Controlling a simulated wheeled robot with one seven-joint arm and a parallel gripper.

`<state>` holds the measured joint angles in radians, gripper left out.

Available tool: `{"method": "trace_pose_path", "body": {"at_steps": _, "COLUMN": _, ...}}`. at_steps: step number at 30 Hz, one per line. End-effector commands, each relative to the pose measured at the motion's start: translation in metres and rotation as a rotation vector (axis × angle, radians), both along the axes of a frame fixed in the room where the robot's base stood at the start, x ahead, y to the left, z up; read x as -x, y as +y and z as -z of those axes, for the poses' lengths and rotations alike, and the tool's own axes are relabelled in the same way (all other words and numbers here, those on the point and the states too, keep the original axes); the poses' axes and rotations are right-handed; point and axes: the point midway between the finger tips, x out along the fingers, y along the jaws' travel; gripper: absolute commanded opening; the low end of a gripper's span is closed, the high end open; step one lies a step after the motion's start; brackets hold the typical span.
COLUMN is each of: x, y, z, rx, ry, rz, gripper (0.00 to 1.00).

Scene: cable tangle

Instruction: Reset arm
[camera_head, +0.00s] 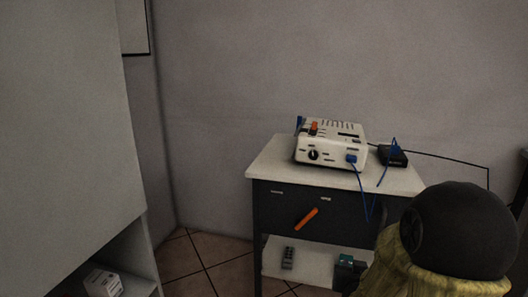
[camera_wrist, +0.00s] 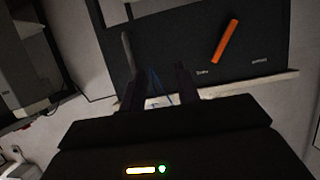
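My gripper (camera_wrist: 158,84) shows in the wrist view with its two dark fingers apart. I see nothing held between them. A blue cable (camera_wrist: 155,82) shows in the gap, seemingly beyond the fingers. In the head view the gripper cannot be made out. A white device (camera_head: 331,142) with an orange switch and a dark knob stands on the white-topped cart (camera_head: 270,155). A small black box (camera_head: 392,156) lies to the device's right.
The cart's dark front has an orange handle (camera_head: 306,219), also in the wrist view (camera_wrist: 225,42). Its lower shelf holds a grey handheld item (camera_head: 288,257) and a teal-and-dark object (camera_head: 347,268). A pale cabinet (camera_head: 65,110) fills the left. Tiled floor (camera_head: 200,265) lies between.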

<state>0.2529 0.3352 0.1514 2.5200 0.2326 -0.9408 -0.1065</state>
Motion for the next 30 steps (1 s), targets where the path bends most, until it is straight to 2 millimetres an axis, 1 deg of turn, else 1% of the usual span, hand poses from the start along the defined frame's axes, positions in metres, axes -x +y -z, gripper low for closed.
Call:
{"method": "trace_pose_path", "body": {"at_steps": 1, "x": 0.004, "y": 0.01, "z": -0.006, "rx": -0.016, "ry": 0.048, "rz": -0.029, "gripper": 0.32}}
{"method": "trace_pose_path", "body": {"at_steps": 5, "x": 0.022, "y": 0.032, "z": -0.003, "rx": -0.059, "ry": 0.197, "rz": -0.094, "gripper": 0.32}}
{"method": "trace_pose_path", "body": {"at_steps": 8, "x": 0.039, "y": 0.047, "z": -0.002, "rx": -0.084, "ry": 0.315, "rz": -0.138, "gripper": 0.32}}
{"method": "trace_pose_path", "body": {"at_steps": 11, "x": 0.06, "y": 0.061, "z": -0.002, "rx": -0.104, "ry": 0.436, "rz": -0.178, "gripper": 0.32}}
{"method": "trace_pose_path", "body": {"at_steps": 15, "x": 0.094, "y": 0.076, "z": -0.006, "rx": -0.122, "ry": 0.604, "rz": -0.224, "gripper": 0.32}}
{"method": "trace_pose_path", "body": {"at_steps": 21, "x": 0.14, "y": 0.087, "z": -0.014, "rx": -0.134, "ry": 0.805, "rz": -0.261, "gripper": 0.32}}
{"method": "trace_pose_path", "body": {"at_steps": 27, "x": 0.181, "y": 0.091, "z": -0.025, "rx": -0.131, "ry": 0.971, "rz": -0.281, "gripper": 0.32}}
{"method": "trace_pose_path", "body": {"at_steps": 28, "x": 0.185, "y": 0.09, "z": -0.03, "rx": -0.13, "ry": 0.987, "rz": -0.282, "gripper": 0.32}}
{"method": "trace_pose_path", "body": {"at_steps": 30, "x": 0.183, "y": 0.09, "z": -0.044, "rx": -0.132, "ry": 0.981, "rz": -0.28, "gripper": 0.32}}
